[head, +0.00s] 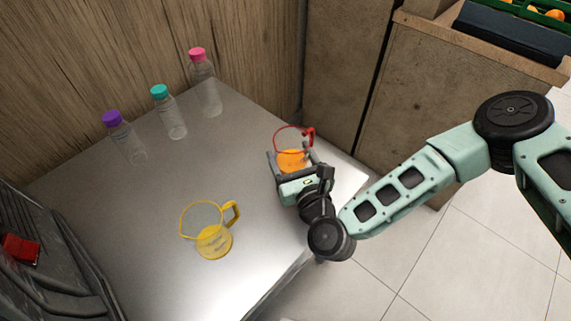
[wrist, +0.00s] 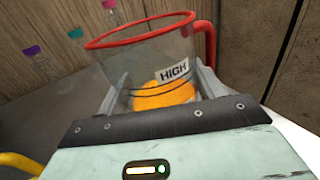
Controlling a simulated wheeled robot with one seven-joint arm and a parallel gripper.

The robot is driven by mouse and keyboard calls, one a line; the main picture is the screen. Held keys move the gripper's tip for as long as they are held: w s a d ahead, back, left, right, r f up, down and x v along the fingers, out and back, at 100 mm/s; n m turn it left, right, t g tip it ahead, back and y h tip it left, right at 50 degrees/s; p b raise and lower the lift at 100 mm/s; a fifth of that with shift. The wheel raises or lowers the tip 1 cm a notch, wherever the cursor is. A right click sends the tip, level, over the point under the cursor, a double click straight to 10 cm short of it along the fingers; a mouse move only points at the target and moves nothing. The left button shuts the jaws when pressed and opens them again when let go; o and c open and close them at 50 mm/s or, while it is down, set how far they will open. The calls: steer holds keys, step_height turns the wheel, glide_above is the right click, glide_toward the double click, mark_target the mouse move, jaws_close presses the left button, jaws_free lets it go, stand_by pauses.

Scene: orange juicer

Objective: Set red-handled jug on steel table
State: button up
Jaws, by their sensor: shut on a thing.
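The red-handled jug (head: 291,158) is clear, with a red rim and orange contents low inside. In the wrist view the jug (wrist: 160,62) is upright, its red handle on the right and a label reading HIGH on its side. My gripper (head: 288,163) is shut on the jug's body, with one finger on each side. The jug is over the right part of the steel table (head: 150,200). I cannot tell whether its base touches the table; the gripper hides it.
Bottles with purple (head: 112,118), teal (head: 159,91) and pink (head: 197,54) caps stand along the back. A dark machine (head: 50,260) is at the left. The table middle is clear.

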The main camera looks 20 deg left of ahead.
steer(key=shift+f, duration=1.95)
steer(key=shift+f, duration=0.1)
steer(key=o, duration=1.2)
steer(key=shift+c, duration=0.2)
steer(key=v, duration=1.2)
steer(key=shift+d+b, duration=0.1)
steer(key=shift+b, duration=0.3)
